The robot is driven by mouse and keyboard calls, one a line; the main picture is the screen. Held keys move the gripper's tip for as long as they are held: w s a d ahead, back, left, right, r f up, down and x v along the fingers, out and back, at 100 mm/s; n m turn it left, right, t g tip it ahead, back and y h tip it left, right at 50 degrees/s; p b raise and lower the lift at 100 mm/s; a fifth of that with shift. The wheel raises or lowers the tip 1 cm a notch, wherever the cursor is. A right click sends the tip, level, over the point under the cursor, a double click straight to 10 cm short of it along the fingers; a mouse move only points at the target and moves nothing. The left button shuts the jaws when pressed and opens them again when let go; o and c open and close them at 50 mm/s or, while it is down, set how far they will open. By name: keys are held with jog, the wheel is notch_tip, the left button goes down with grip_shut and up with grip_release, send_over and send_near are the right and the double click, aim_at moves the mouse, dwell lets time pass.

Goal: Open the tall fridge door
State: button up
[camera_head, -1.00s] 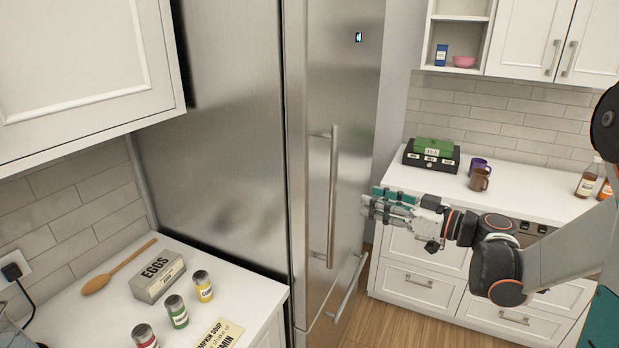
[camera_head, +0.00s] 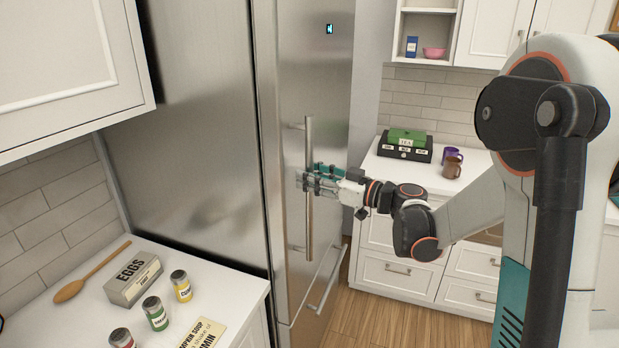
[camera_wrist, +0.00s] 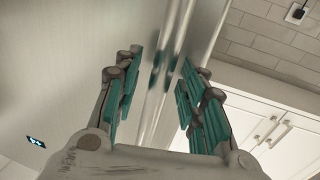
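The tall steel fridge (camera_head: 210,120) stands left of centre in the head view. Its front door (camera_head: 315,80) looks closed and carries a long vertical bar handle (camera_head: 309,225). My gripper (camera_head: 309,180) is at about the handle's mid-height, with its teal-padded fingers reaching to the bar. In the wrist view, the fingers of my gripper (camera_wrist: 160,75) are spread apart, and the handle (camera_wrist: 178,25) runs between them. The handle does not look clamped. Exact contact between pads and bar is hard to tell.
A second, lower handle (camera_head: 330,280) sits below on the fridge. The left counter (camera_head: 225,300) holds an egg box (camera_head: 133,278), spice jars and a wooden spoon. A right counter (camera_head: 390,172) holds a tea box (camera_head: 405,146) and mugs. Wood floor (camera_head: 375,315) is clear in front of the drawers.

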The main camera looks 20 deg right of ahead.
jog(key=shift+w+a, duration=0.3)
jog(key=shift+w, duration=0.05)
grip_shut()
